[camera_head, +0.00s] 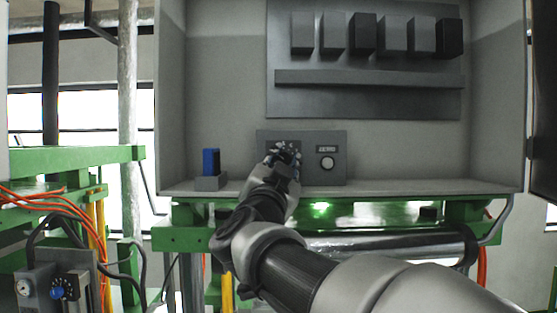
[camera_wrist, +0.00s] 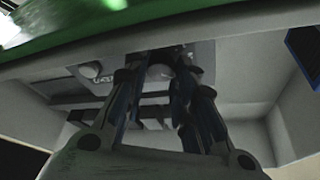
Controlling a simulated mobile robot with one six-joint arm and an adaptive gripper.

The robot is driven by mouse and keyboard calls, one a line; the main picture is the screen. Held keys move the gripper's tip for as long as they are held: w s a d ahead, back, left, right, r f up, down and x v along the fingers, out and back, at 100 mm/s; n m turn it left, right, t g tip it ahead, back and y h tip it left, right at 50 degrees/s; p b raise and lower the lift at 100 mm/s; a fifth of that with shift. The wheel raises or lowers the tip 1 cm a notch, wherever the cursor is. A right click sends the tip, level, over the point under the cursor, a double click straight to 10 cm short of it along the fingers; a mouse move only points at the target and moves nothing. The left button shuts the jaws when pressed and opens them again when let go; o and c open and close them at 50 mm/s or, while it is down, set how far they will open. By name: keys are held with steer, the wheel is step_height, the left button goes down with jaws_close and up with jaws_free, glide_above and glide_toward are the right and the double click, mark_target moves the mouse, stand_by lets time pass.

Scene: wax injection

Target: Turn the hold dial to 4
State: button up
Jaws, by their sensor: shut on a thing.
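The control panel (camera_head: 335,139) is a grey plate low on the back wall of an open grey cabinet. Its right dial (camera_head: 327,162) is round and pale, under a small dark label; it also shows in the wrist view (camera_wrist: 90,70). My gripper (camera_head: 284,153) is at the left half of the panel and covers it in the head view. In the wrist view my gripper (camera_wrist: 160,72) is shut on the left dial (camera_wrist: 161,70), whose round face shows partly between the fingers. The left dial's pointer, numbers and label are hidden, so I cannot read its setting.
A blue block stands in a grey holder (camera_head: 211,183) on the cabinet floor, left of the panel. A ledge (camera_head: 370,78) and several dark boxes are above. The cabinet floor (camera_head: 420,187) right of the panel is clear. Green framework (camera_head: 160,238) runs below.

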steer(key=shift+a+r+m+g+h+p, duration=0.1)
steer(key=shift+m+g+h+p, duration=0.35)
steer(key=shift+m, duration=0.95)
steer(key=shift+a+m+g+h+p, duration=0.1)
steer(key=shift+m+g+h+p, duration=0.35)
steer(key=shift+m, duration=0.95)
steer(key=shift+d, duration=0.1)
steer(key=o, duration=1.1)
steer(key=shift+c, duration=0.2)
steer(key=shift+s, duration=0.1)
steer(key=v, duration=1.2)
